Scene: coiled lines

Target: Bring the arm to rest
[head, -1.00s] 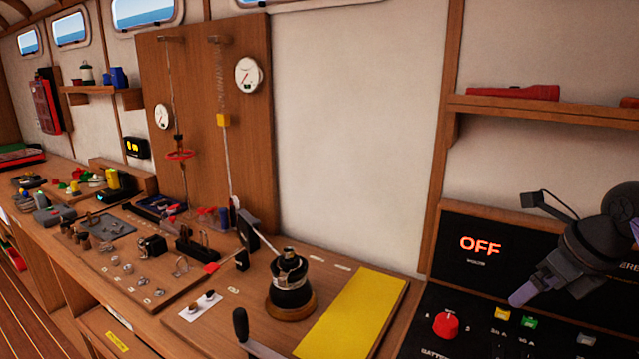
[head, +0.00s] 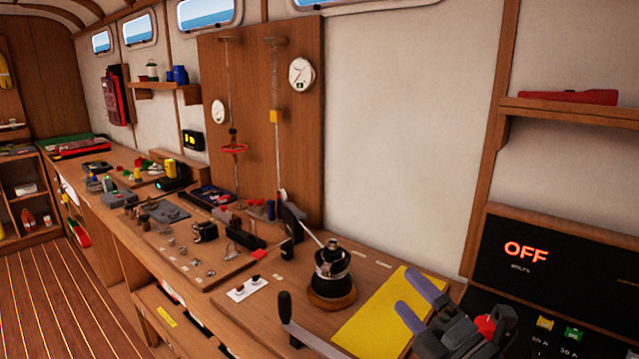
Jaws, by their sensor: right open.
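My right gripper (head: 405,291) shows at the lower right in the head view. Its two blue-grey fingers are spread apart, with nothing between them. It points up and left, and in the picture it overlaps the right end of the yellow mat (head: 378,318). I cannot tell how high it is above the bench. My left gripper is not in view.
A black winch (head: 332,270) on a wooden base and a crank handle (head: 285,307) stand left of the mat. A black switch panel (head: 530,250) reading OFF is at the right. Small fittings crowd the bench further left. Open floor (head: 50,290) lies at the lower left.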

